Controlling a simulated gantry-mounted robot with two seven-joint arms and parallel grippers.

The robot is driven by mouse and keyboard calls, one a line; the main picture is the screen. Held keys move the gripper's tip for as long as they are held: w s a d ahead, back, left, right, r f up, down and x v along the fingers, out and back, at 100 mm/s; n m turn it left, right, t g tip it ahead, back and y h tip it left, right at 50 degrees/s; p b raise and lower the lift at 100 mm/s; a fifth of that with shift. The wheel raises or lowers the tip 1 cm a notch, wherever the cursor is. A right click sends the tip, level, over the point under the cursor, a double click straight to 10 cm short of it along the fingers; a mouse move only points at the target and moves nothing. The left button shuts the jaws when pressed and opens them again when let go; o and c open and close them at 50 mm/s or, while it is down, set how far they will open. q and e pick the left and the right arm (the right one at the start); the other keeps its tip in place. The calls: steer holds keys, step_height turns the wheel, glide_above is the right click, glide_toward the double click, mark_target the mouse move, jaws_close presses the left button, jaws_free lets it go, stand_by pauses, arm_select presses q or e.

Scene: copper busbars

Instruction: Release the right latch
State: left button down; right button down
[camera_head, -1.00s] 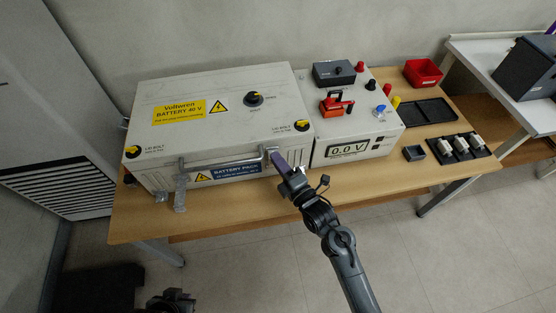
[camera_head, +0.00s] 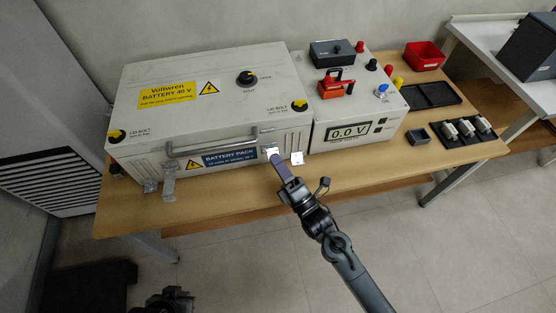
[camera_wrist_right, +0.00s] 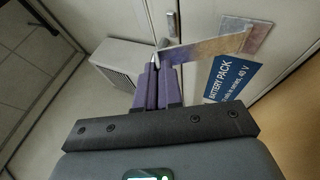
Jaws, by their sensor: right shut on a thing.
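The right latch (camera_head: 297,158) is a silvery metal plate at the lower right of the grey battery box (camera_head: 215,120) front. My right gripper (camera_head: 273,155) has its purple fingers at that latch, below the right end of the carrying handle. In the right wrist view, the purple fingers (camera_wrist_right: 156,82) are closed together at the metal latch plate (camera_wrist_right: 215,44), which stretches to the right from the fingertips. The left latch (camera_head: 168,183) hangs down from the box front. A dark part of my left gripper (camera_head: 172,300) shows at the bottom edge; its jaws are unclear.
The grey handle (camera_head: 215,143) spans the box front above the blue label. Yellow-topped lid bolts (camera_head: 299,106) sit at the front corners. A tester unit reading 0.0 V (camera_head: 355,132) stands close on the right. The floor before the table (camera_head: 455,250) is clear.

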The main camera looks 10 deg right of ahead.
steer(key=shift+f, duration=0.5)
steer(key=c, duration=1.4)
jaws_free()
steer(key=shift+o, duration=0.5)
steer(key=shift+r, duration=0.2)
steer(key=p+v, duration=0.2)
steer(key=v, duration=0.9)
steer(key=shift+p, duration=0.4)
steer(key=shift+r, duration=0.1)
steer(key=shift+c, duration=0.5)
